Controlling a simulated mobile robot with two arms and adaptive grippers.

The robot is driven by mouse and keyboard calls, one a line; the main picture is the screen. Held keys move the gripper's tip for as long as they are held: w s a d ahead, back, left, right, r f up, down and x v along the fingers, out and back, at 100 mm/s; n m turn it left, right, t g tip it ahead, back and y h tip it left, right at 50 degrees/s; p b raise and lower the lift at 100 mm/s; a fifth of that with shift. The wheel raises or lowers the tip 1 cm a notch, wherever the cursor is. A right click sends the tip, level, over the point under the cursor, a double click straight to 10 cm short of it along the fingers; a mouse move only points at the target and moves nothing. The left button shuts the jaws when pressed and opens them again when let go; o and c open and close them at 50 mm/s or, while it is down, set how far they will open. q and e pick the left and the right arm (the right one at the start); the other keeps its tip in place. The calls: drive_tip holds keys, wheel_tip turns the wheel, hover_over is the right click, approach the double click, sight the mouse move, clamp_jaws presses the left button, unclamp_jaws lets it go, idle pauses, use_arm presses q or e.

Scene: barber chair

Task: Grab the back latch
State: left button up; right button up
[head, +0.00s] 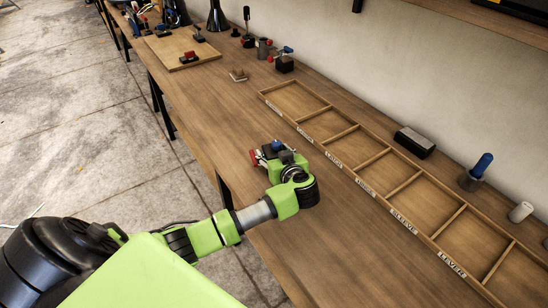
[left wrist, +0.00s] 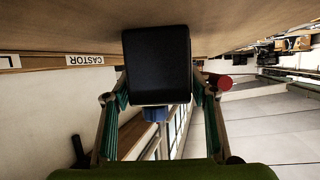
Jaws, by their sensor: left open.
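A small black block (left wrist: 157,65) with a blue part (left wrist: 154,114) stands on the bench and looks like the latch. In the head view its blue top (head: 277,146) shows beside my left gripper (head: 272,154), which hides most of the block. My left gripper, also in the left wrist view (left wrist: 160,100), is open, with one finger on each side of the block. I cannot tell whether the fingers touch it. A red knob (left wrist: 220,81) shows just beyond the right-hand finger. My right gripper is not in view.
A labelled wooden divider tray (head: 433,242) runs along the wall side of the bench. A similar black block (head: 285,64) with blue and red parts stands farther back, near a wooden board (head: 170,50). The bench between board and gripper is mostly clear.

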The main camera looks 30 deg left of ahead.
use_arm(q)
drive_tip(key=shift+d, duration=0.1)
drive_tip(key=c, duration=1.2)
drive_tip(key=shift+r, duration=0.1)
drive_tip(key=shift+c, duration=1)
